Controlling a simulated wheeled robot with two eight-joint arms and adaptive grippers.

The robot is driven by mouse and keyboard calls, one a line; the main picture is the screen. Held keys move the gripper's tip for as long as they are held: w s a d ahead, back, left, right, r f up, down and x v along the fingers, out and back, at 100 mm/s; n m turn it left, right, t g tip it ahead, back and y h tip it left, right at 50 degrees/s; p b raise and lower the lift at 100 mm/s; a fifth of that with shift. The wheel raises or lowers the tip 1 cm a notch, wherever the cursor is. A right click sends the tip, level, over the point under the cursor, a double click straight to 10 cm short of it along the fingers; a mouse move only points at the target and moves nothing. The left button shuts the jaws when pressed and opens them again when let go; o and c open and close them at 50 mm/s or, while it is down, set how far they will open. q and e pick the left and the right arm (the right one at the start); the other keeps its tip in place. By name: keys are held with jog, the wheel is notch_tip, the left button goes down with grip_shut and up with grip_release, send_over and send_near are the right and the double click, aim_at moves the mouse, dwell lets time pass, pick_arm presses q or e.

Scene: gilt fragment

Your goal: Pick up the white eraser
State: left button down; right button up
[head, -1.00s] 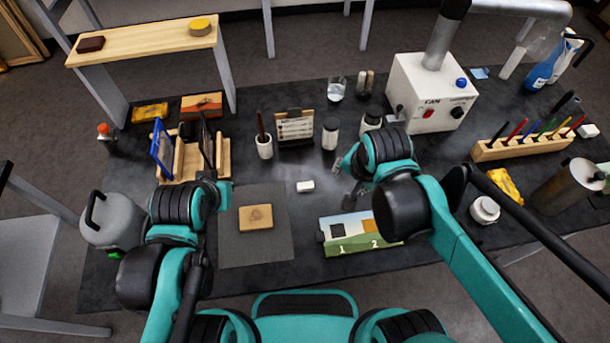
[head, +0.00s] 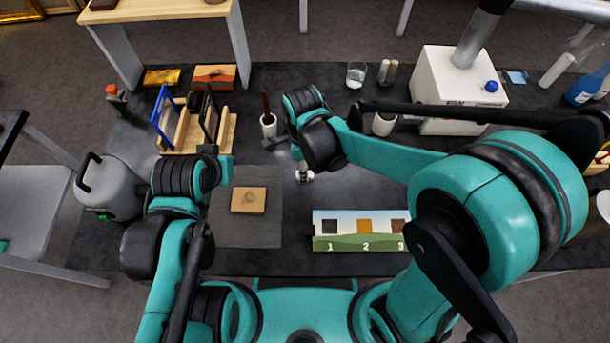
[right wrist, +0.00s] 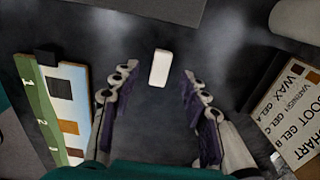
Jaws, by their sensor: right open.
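The white eraser (right wrist: 159,68) lies on the dark tabletop in the right wrist view, between the lines of my right gripper's two fingers and near their tips. My right gripper (right wrist: 158,82) is open and empty, with dark pads on both sides of the eraser and gaps on each side. In the head view my right gripper (head: 290,160) is over the table just right of the grey mat, and it mostly hides the eraser. My left gripper (head: 210,152) is by the wooden rack, largely hidden by its own arm; its jaws are unclear.
A numbered sample board (head: 360,243) lies in front, and it shows at left in the wrist view. A label card (right wrist: 290,112) stands at right there. The grey mat (head: 230,232) bears a tan block (head: 248,200). A white box (head: 455,80) stands at back right.

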notch_tip(320, 180, down, 3)
jog(key=shift+f+b, duration=0.1)
jog(key=shift+b, duration=0.35)
jog(key=shift+c, duration=0.3)
grip_shut()
jog(key=shift+r+p, duration=0.3)
jog(key=shift+r, duration=0.35)
jog(key=r, duration=0.1)
jog(key=r+p, duration=0.2)
jog(key=r, duration=0.1)
jog(key=shift+s+d, duration=0.3)
jog(key=shift+d, duration=0.05)
jog(key=s+d+r+p, duration=0.3)
jog(key=s+d+r, duration=0.3)
jog(key=s+d, duration=0.1)
jog(key=shift+s+d+p, duration=0.25)
jog(key=shift+s+p, duration=0.1)
